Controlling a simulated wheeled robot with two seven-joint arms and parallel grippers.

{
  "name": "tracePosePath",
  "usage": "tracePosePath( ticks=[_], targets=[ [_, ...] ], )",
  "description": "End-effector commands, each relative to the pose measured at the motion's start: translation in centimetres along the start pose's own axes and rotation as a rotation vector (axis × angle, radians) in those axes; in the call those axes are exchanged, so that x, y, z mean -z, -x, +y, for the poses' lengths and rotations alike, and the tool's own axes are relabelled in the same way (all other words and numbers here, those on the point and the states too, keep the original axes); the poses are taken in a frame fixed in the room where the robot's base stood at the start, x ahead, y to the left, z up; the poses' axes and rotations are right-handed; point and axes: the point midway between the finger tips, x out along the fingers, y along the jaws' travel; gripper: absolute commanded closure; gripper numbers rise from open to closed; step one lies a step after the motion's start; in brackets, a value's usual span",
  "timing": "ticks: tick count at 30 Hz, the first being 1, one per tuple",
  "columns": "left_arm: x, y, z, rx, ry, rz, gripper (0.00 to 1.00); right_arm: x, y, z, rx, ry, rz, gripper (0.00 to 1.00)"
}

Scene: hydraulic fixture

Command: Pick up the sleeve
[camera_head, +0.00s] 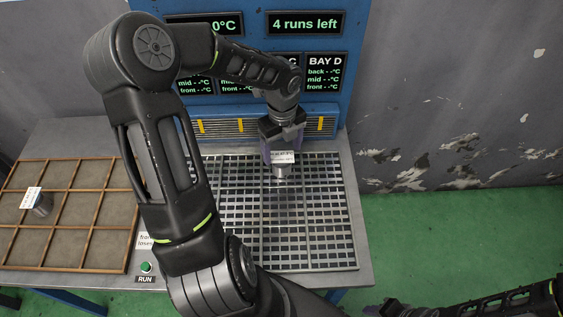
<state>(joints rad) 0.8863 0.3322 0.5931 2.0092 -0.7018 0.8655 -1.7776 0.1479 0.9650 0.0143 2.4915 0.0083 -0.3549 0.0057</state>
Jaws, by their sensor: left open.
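A small metal cylinder, which looks like a sleeve (280,173), stands on the slotted grid with a white label by its top. My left gripper (283,150) is open and points down right over it, its fingers around or just above the labelled top. I cannot tell whether they touch it. A second metal cylinder (42,205) with a white label sits in the divided wooden tray at the left. Part of my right gripper (390,309) shows at the bottom edge; its jaws are unclear.
The slotted grid (325,220) is otherwise bare where visible; my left arm covers its left part. A blue panel (345,25) with displays stands behind it. The wooden tray (85,210) has several empty compartments. A green RUN button (146,267) is at the front edge.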

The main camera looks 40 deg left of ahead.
Motion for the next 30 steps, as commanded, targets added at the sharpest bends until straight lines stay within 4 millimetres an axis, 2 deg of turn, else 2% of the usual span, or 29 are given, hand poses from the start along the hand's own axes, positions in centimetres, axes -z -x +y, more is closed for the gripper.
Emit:
tracePosePath(
  ticks=[11,22,30],
  targets=[
    [0.0,-0.6,0.0,0.0,-0.001,0.0,0.24,0.0,0.1,0.0,0.0,0.0,0.0,0.64],
    [0.0,-5.2,0.2,0.0,-0.001,0.001,0.24,-0.1,0.5,-0.2,-0.002,-0.001,-0.002,0.64],
    [-0.1,-5.5,0.2,0.001,0.0,-0.001,0.24,-0.1,0.5,-0.1,-0.002,-0.001,-0.002,0.64]
  ],
)
